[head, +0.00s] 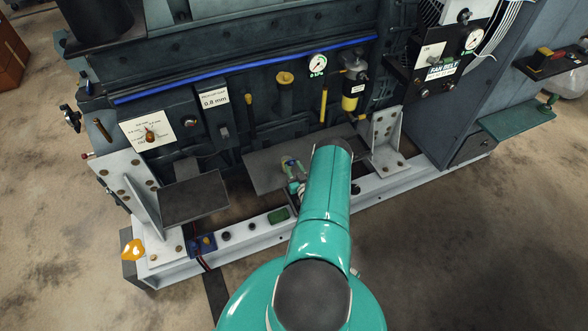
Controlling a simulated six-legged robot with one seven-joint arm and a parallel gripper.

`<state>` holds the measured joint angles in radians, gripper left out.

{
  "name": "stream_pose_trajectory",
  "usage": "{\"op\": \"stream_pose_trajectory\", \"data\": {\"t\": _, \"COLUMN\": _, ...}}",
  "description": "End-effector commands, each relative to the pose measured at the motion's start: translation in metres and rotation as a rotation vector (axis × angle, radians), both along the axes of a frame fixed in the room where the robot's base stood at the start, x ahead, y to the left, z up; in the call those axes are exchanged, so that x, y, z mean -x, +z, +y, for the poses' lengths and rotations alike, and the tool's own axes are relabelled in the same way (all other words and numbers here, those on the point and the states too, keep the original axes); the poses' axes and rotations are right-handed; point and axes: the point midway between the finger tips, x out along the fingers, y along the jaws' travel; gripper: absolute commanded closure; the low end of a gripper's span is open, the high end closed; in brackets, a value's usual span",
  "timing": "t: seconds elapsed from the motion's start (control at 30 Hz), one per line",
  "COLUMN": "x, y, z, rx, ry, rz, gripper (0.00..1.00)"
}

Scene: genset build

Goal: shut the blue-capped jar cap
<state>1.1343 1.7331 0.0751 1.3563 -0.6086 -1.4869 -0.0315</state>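I cannot make out a blue-capped jar for certain. A small blue fitting (203,243) sits on the light base rail at the lower left, but it is too small to identify. My teal arm reaches forward over the rail toward a dark flat plate (262,170) on the machine's front. A small green and pale piece (293,170) shows just left of the arm's far end, over the plate. It may be part of my gripper, but I cannot tell. My arm hides most of that area, and the jaws do not show clearly.
The generator set stands on a light base rail (255,229) with upright brackets (386,140) at both ends. A dark shelf (194,199) sits at the left. A yellow item (133,250) is at the rail's left end. A blue pipe (240,71) crosses above. The near floor is open.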

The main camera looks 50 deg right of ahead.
Motion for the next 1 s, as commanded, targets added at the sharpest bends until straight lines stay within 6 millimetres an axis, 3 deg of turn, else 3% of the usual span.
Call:
{"op": "stream_pose_trajectory", "data": {"t": 0.03, "x": 0.0, "y": 0.0, "z": 0.0, "rx": 0.0, "ry": 0.0, "rz": 0.0, "gripper": 0.74}}
{"op": "stream_pose_trajectory", "data": {"t": 0.17, "x": 0.0, "y": 0.0, "z": 0.0, "rx": 0.0, "ry": 0.0, "rz": 0.0, "gripper": 0.99}}
{"op": "stream_pose_trajectory", "data": {"t": 0.57, "x": -0.002, "y": 0.004, "z": -0.001, "rx": -0.021, "ry": 0.002, "rz": 0.037, "gripper": 1.0}}
{"op": "stream_pose_trajectory", "data": {"t": 1.0, "x": -0.015, "y": 0.019, "z": -0.008, "rx": -0.174, "ry": 0.002, "rz": 0.298, "gripper": 1.0}}
